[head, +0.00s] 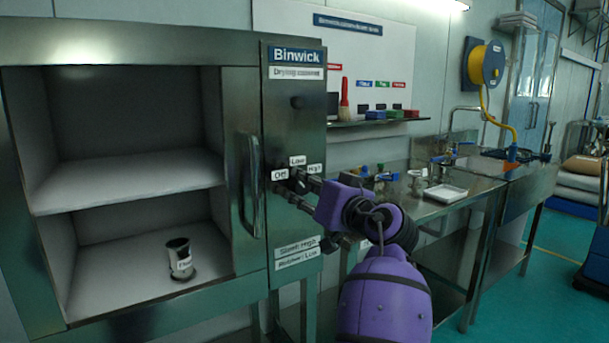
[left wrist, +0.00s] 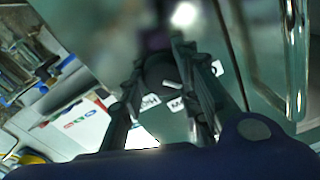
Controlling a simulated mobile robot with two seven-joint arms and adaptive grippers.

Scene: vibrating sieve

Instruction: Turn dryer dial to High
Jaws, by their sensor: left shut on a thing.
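The drying cabinet (head: 294,120) has a front panel with a dark dial (left wrist: 158,74). Labels around the dial in the head view read Off (head: 280,174), Low (head: 297,160) and High (head: 314,168). My left gripper (head: 297,182) reaches in from the lower right and is shut on the dial, its fingers on either side. In the left wrist view its fingers (left wrist: 165,85) flank the dial. A pale mark shows on the dial there, but I cannot tell which label it points at. The fingers cover most of the dial in the head view. My right gripper is not in view.
The open cabinet at left holds a metal cup (head: 179,260) on its lower shelf (head: 120,285). A cabinet door handle (head: 250,185) stands just left of the dial. A metal bench (head: 480,190) with a white tray (head: 445,193) lies to the right.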

